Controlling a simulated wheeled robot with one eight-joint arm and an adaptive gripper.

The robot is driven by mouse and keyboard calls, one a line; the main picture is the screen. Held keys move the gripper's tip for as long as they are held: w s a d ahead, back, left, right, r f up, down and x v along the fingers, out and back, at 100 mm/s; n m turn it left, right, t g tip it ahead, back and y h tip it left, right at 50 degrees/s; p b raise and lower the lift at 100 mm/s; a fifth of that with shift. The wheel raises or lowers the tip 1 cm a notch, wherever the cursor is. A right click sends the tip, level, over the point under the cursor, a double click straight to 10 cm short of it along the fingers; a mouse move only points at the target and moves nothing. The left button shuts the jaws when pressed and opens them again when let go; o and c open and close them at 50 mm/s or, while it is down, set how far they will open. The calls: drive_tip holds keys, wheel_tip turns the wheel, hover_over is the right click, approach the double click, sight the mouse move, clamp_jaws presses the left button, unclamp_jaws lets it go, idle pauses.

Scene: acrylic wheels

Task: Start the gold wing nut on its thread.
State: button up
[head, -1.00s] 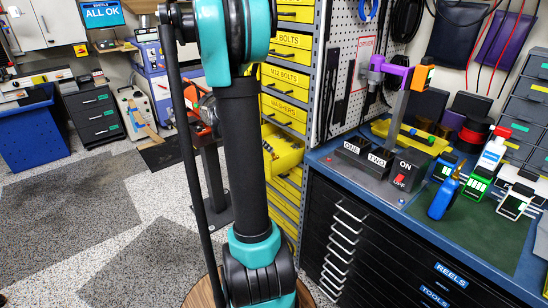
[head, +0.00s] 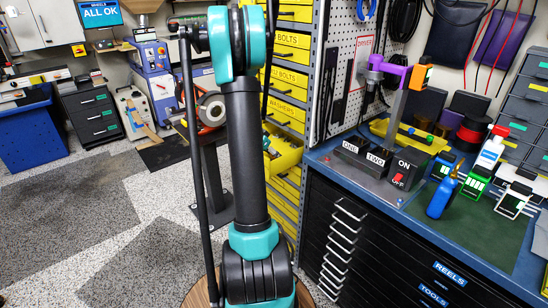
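My arm rises through the middle of the head view, and its far end runs out of the top of the picture. My gripper is not in view, so its state and anything in it cannot be seen. I cannot make out the gold wing nut or its thread anywhere in this view.
A blue-topped bench (head: 480,250) on the right carries a switch box (head: 393,178), a purple-and-orange fixture (head: 392,70), a blue bottle (head: 442,195) and several small devices. An open yellow drawer (head: 284,158) juts out behind my arm. A pedestal grinder (head: 210,112) stands left of it.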

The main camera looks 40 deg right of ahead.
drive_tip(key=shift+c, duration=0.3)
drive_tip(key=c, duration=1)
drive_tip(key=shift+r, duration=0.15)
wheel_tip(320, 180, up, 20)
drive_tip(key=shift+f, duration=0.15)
